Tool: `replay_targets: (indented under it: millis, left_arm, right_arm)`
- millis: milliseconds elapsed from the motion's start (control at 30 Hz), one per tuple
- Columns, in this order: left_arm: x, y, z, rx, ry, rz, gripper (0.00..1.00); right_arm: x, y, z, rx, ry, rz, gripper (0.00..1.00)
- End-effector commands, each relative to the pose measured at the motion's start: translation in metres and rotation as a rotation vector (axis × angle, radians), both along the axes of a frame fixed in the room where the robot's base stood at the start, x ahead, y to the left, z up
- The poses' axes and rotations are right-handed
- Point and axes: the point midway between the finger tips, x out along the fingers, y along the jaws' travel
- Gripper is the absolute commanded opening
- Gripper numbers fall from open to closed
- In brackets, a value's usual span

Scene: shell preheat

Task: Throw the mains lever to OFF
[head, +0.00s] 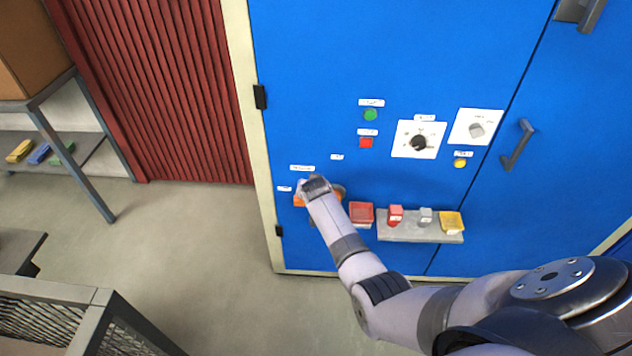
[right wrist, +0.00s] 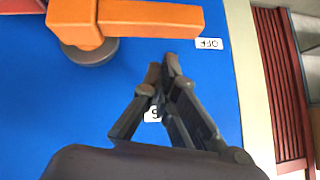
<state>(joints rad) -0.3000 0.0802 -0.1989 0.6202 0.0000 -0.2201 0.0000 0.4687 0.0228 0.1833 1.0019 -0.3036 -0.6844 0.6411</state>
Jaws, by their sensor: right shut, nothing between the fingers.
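The orange mains lever (right wrist: 150,17) sits on a round grey hub (right wrist: 90,52) on the blue cabinet door. Its bar points right in the right wrist view, and its end lies close beside the OFF label (right wrist: 209,43). In the head view only a bit of the orange lever (head: 299,200) shows; my right gripper (head: 316,186) and forearm hide most of it. In the right wrist view my right gripper (right wrist: 163,66) is shut and empty. Its fingertips appear just below the bar, with a small gap of blue between. My left gripper is out of view.
Another label (right wrist: 152,115) is partly hidden behind the fingers. The door carries a green button (head: 370,115), a red button (head: 366,142), a black dial (head: 418,143) and a yellow button (head: 460,162). A grey shelf (head: 400,238) and red bin (head: 361,213) stick out right of my gripper.

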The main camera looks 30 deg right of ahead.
Motion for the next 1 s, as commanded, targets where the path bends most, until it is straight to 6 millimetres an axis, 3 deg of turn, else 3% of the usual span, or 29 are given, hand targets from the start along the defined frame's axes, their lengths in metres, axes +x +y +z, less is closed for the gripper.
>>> replay_targets:
  millis: [33, 67, 133, 600, 1000]
  left_arm:
    - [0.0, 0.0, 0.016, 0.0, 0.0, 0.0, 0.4]
    - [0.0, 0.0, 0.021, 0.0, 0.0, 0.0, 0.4]
    - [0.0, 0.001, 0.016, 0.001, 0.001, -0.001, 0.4]
    - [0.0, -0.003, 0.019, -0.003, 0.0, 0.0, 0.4]
    - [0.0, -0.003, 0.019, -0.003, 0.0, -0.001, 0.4]
  right_arm:
    - [0.002, -0.003, 0.018, 0.0, -0.001, -0.001, 0.0]
    - [0.002, -0.004, 0.024, 0.001, -0.002, 0.0, 0.0]
    - [-0.005, 0.001, 0.022, 0.0, 0.001, 0.002, 0.0]
    - [-0.046, 0.028, 0.07, 0.002, -0.001, 0.001, 0.0]
    - [-0.058, 0.036, 0.085, 0.0, 0.002, 0.001, 0.0]
